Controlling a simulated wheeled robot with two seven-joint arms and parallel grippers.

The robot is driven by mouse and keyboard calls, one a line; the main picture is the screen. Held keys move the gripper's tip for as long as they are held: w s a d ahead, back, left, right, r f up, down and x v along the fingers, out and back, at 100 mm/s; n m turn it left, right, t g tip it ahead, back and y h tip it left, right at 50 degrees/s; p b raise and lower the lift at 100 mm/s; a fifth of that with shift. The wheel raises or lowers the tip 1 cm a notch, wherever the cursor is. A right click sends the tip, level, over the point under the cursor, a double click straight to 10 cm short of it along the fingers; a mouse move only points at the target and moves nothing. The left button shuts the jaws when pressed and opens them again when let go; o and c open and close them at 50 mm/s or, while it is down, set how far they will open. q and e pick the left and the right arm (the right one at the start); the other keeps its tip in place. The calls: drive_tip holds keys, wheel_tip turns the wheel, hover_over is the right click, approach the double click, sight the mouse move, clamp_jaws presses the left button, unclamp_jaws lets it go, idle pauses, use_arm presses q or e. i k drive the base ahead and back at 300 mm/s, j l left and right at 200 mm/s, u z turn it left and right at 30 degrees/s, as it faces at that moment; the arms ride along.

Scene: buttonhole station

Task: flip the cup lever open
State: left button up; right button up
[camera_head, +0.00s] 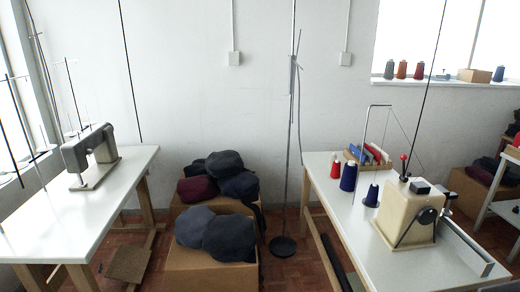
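A cream buttonhole machine (408,222) stands on the white table at the right. A short lever with a red knob (403,157) rises upright from its top. A black round part with a thin arm (427,216) is on its right side. I cannot tell which of these is the cup lever, or whether that lever is open or shut. Neither of my grippers is in view.
Red and blue thread cones (348,176) stand on the right table (345,215), behind the machine. A grey sewing machine (92,157) is on the left table (75,215). Caps (230,238) lie on cardboard boxes (205,266) between the tables. A thin stand (283,245) rises behind them.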

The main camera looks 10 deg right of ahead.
sight(402, 178)
drive_tip(key=i+j+z, duration=0.1)
drive_tip(key=i+z, duration=0.3)
drive_tip(key=i, duration=0.15)
drive_tip(key=i+j+z, duration=0.4)
drive_tip(key=i, duration=0.15)
drive_tip(key=i+j+z, duration=0.8)
drive_tip(key=k+j, duration=0.1)
drive_tip(key=j, duration=0.35)
drive_tip(key=u, duration=0.05)
